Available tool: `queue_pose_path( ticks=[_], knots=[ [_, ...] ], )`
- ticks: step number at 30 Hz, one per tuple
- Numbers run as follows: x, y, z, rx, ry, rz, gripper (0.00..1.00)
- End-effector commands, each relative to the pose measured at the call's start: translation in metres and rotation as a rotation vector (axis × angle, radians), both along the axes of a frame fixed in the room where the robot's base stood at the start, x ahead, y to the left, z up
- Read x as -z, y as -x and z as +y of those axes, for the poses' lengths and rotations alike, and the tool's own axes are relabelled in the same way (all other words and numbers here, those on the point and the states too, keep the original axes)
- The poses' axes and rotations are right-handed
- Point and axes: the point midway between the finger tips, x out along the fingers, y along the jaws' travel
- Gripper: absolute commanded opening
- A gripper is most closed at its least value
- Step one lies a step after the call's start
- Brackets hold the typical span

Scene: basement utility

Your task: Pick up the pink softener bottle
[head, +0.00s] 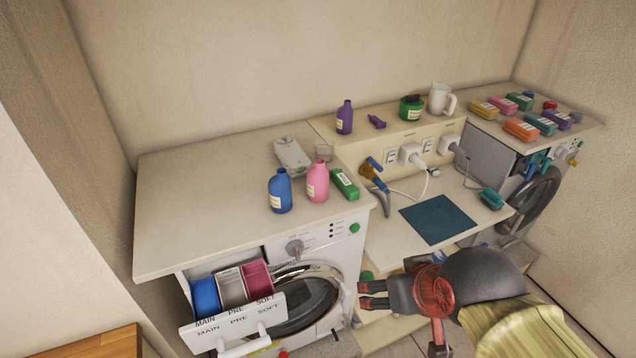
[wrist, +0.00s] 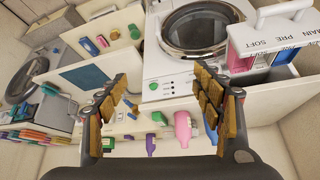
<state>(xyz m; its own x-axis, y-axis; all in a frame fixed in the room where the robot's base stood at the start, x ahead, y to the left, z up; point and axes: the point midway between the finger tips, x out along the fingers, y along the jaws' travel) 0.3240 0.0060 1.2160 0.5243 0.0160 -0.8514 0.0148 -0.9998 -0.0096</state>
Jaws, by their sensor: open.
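The pink softener bottle (head: 318,182) stands upright on top of the left washing machine, near its front edge. It stands just right of a blue bottle (head: 280,192) and left of a green box (head: 344,184). In the wrist view the pink bottle (wrist: 183,130) appears upside down, beyond and below the fingers. My gripper (head: 364,295) is in front of the washing machine, lower than its top and apart from the bottle. In the wrist view my gripper (wrist: 163,88) has its padded fingers spread with nothing between them.
The detergent drawer (head: 236,316) is pulled out at the machine's front. A shelf with sockets (head: 408,138) rises to the right. The machine top (head: 205,205) is clear on the left.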

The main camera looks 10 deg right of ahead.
Motion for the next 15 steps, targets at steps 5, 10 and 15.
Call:
queue_pose_path(
  ticks=[5,10,15],
  knots=[
    [0.006,-0.085,0.02,-0.032,-0.029,-0.158,0.67],
    [0.012,-0.166,0.04,-0.047,-0.05,-0.346,0.67],
    [0.022,-0.232,0.057,-0.045,-0.062,-0.532,0.67]
  ],
)
